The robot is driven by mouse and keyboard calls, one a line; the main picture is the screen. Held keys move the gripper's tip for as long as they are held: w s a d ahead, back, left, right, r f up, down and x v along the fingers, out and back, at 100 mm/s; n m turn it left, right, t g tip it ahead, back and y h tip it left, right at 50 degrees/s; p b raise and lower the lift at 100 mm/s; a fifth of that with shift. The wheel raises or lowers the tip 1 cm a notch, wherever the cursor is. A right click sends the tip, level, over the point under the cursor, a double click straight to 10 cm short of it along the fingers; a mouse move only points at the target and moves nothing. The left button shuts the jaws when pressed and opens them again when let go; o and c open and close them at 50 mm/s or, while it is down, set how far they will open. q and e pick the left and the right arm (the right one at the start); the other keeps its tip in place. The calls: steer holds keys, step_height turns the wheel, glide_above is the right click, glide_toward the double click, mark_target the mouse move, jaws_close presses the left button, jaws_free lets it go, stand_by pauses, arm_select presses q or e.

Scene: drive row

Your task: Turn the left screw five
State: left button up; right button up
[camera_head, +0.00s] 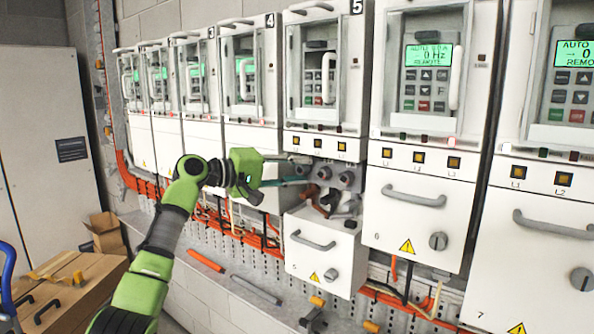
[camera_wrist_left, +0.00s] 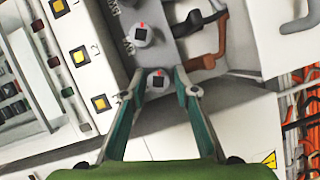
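The left screw five (camera_head: 303,166) is the leftmost of three grey round screws on the grey block of cabinet 5. My left gripper (camera_head: 306,175) reaches it from the left, and its fingers partly hide it. In the left wrist view the screw (camera_wrist_left: 157,83), with a black square and a red mark, shows between the fingertips of the open gripper (camera_wrist_left: 163,85). I cannot tell whether they touch it. The middle screw (camera_head: 324,172) and right screw (camera_head: 347,179) stand clear; the middle one also shows in the left wrist view (camera_wrist_left: 140,35). My right gripper is not in view.
The lower drawer front (camera_head: 325,255) of cabinet 5 stands lower than the other fronts, with brown and dark parts above it. Cabinet 6 (camera_head: 419,215) is close on the right. Orange cables (camera_head: 235,225) run below the row. A wooden crate (camera_head: 75,285) stands at lower left.

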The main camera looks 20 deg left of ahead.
arm_select(q)
steer(key=shift+s+a+r, duration=0.1)
steer(key=shift+a, duration=0.05)
steer(key=v, duration=1.1)
steer(key=shift+s+a, duration=0.2)
steer(key=shift+s, duration=0.05)
